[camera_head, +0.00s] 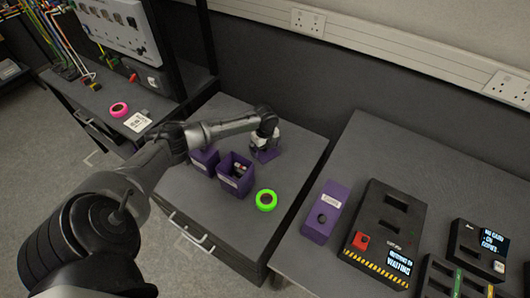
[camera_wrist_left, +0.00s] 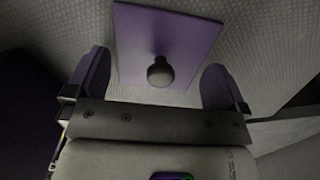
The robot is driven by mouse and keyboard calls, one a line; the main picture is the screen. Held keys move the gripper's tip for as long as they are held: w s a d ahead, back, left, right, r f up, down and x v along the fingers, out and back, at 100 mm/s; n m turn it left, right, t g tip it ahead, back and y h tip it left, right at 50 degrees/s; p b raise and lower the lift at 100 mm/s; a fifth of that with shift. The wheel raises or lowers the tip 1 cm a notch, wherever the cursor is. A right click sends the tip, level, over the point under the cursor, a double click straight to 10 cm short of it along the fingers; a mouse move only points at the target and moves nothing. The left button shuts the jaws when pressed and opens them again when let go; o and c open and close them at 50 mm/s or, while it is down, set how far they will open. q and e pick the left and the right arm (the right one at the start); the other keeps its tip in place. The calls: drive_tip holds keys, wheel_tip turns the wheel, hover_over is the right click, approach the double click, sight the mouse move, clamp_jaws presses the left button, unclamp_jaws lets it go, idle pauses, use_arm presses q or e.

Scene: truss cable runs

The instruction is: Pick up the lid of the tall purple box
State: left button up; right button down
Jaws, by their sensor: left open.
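A flat purple lid (camera_wrist_left: 190,35) with a round dark knob (camera_wrist_left: 160,72) lies on a grey textured surface in the left wrist view. My left gripper (camera_wrist_left: 157,70) is open, with one finger on each side of the knob and a gap to it on both sides. In the head view my left gripper (camera_head: 266,147) is over the purple lid (camera_head: 268,156) on the grey bench, partly hiding it. An open tall purple box (camera_head: 234,184) with a white label stands just left of it, with small items inside. My right gripper is not in view.
Another purple box (camera_head: 204,158) stands left of the open one, partly behind my arm. A green tape ring (camera_head: 266,200) lies in front. The right bench holds a purple box (camera_head: 325,212) and black devices (camera_head: 385,235). A wall (camera_head: 320,90) is behind the bench.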

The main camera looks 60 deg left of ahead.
use_arm(q)
drive_tip(key=shift+f, duration=0.35)
drive_tip(key=c, duration=0.6)
drive_tip(key=shift+o, duration=0.2)
drive_tip(key=shift+r, duration=0.1)
